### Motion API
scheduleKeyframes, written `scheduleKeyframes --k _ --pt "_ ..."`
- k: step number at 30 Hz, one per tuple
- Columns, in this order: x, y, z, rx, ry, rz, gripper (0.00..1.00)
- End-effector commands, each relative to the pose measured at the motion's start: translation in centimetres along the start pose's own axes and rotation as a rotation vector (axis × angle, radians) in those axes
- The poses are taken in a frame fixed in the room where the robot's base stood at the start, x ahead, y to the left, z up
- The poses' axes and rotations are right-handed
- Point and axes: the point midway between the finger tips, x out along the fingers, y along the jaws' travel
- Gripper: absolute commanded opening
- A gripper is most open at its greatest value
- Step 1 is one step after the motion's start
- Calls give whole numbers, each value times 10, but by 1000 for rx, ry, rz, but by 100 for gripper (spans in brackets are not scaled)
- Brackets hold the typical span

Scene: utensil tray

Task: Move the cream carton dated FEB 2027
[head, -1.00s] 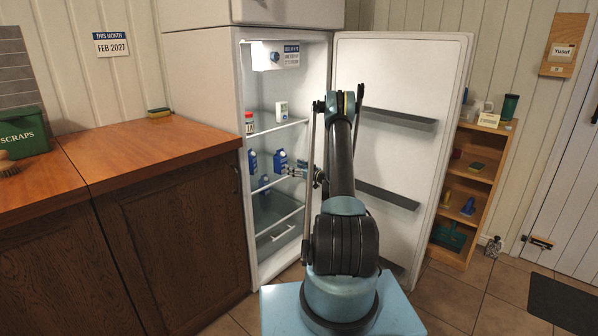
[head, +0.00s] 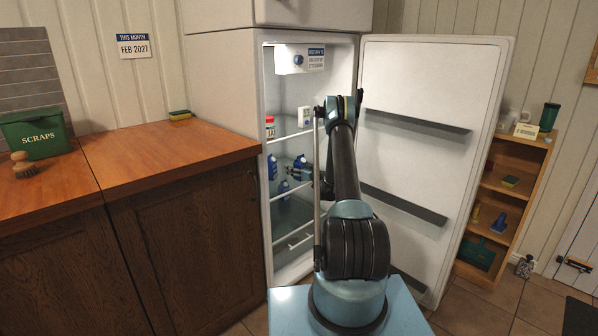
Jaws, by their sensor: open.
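Small blue-and-white cartons stand inside the open fridge. One carton (head: 272,167) is at the left of the middle shelf, and another (head: 300,161) is to its right. A further blue shape (head: 283,187) shows lower down. Their print is too small to read, so I cannot tell which is dated FEB 2027. My gripper (head: 303,174) is open, reaching into the fridge close to the right carton. My arm partly hides it, and I cannot tell whether it touches the carton.
The fridge door (head: 430,130) stands open to the right. A red-capped jar (head: 270,127) and a white container (head: 305,116) are on the upper shelf (head: 292,137). A wall sign (head: 133,45) reads THIS MONTH FEB 2027. A green SCRAPS bin (head: 36,135) and brush (head: 23,165) sit on the left counter.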

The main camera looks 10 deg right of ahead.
Motion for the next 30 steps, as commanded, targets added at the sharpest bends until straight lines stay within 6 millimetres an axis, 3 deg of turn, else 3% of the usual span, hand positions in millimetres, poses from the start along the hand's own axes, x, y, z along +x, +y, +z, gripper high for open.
scheduleKeyframes --k 10,18,30 --pt "-11 16 0 0 0 17 72" --pt "-14 20 0 0 0 21 10" --pt "-14 20 0 0 0 22 7"
